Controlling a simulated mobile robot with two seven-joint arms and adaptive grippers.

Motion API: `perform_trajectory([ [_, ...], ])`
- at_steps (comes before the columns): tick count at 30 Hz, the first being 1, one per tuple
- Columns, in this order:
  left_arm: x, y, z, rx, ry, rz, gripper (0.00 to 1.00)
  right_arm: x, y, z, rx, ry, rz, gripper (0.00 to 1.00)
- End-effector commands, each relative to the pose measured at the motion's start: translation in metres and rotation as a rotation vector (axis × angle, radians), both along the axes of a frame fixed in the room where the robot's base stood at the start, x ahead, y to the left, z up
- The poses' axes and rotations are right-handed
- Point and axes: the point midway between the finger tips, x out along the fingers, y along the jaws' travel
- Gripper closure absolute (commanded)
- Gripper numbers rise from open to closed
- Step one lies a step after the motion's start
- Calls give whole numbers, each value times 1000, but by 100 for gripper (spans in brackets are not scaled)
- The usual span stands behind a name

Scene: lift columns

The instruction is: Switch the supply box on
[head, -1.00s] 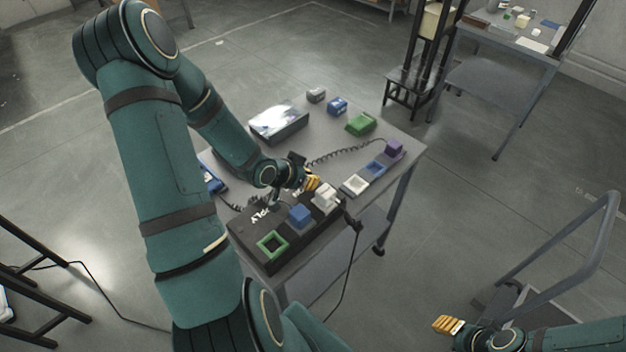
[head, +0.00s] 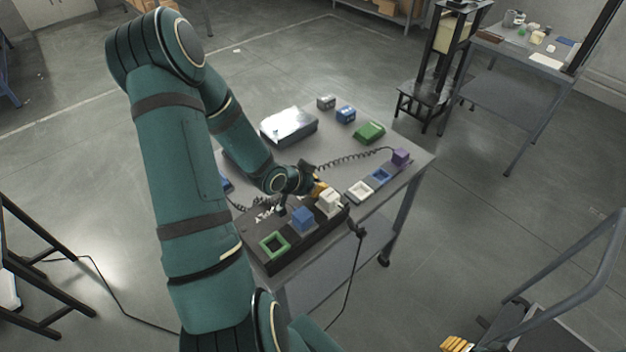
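The supply box (head: 300,250) is a long black box on the near edge of a grey table, with white lettering partly hidden by my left arm. On its top are an empty green frame (head: 274,246), a blue block (head: 303,218) and a white block (head: 329,202). A small upright piece (head: 281,206) stands by the lettering; whether it is the switch is unclear. My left gripper (head: 320,189), with orange fingers, is just behind the white block; contact and opening cannot be made out. My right gripper (head: 457,344) is at the bottom edge, away from the table, partly cut off.
On the table (head: 405,178) are a white-and-blue framed strip (head: 361,190), a purple block (head: 401,157) with a coiled cable, a green piece (head: 369,132), a blue block (head: 345,114), a grey block (head: 326,102) and a shiny case (head: 289,126). A cart handle (head: 572,268) stands at right.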

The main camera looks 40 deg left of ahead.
Motion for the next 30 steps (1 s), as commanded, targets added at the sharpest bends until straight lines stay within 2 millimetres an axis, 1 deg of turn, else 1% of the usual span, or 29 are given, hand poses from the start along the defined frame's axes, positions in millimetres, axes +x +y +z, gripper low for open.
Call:
perform_trajectory([
  [1, -8, -1, -9, -13, 29, 9, 100, 0, 0, -1, 0, 0, 0, 53],
  [3, -9, -1, -9, -14, 30, 10, 100, 0, 0, -1, 0, 0, 0, 53],
  [8, -9, 1, -8, -15, 31, 12, 100, 0, 0, 2, 0, 0, 0, 53],
  [19, -8, 14, -1, -12, 29, 13, 100, 0, 0, 18, 0, 0, 0, 53],
  [30, -7, 17, -1, -7, 25, 13, 100, 0, 0, 19, 0, -1, 0, 53],
])
